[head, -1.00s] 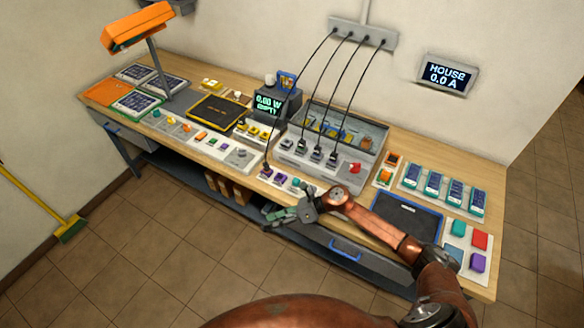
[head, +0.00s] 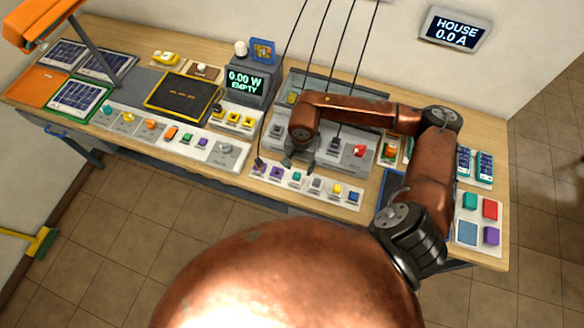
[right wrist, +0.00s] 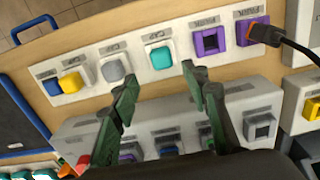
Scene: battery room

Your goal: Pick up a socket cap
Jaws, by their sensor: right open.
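A pale strip (head: 307,191) along the front edge of the bench carries small caps. In the right wrist view the teal cap (right wrist: 161,57), grey cap (right wrist: 113,70), yellow cap (right wrist: 70,81) and blue cap (right wrist: 53,87) stand in a row. Two purple sockets (right wrist: 209,41) are beside the teal cap, and a black plug (right wrist: 264,33) is in the end one. My right gripper (right wrist: 158,75) is open and empty, its fingers on either side of the teal cap's line, apart from it. The right gripper (head: 299,163) hangs over the strip in the head view. My left gripper is out of view.
A grey socket unit (head: 357,153) with black cables stands just behind the strip. A dark blue-edged tray (right wrist: 18,112) lies beyond the blue cap.

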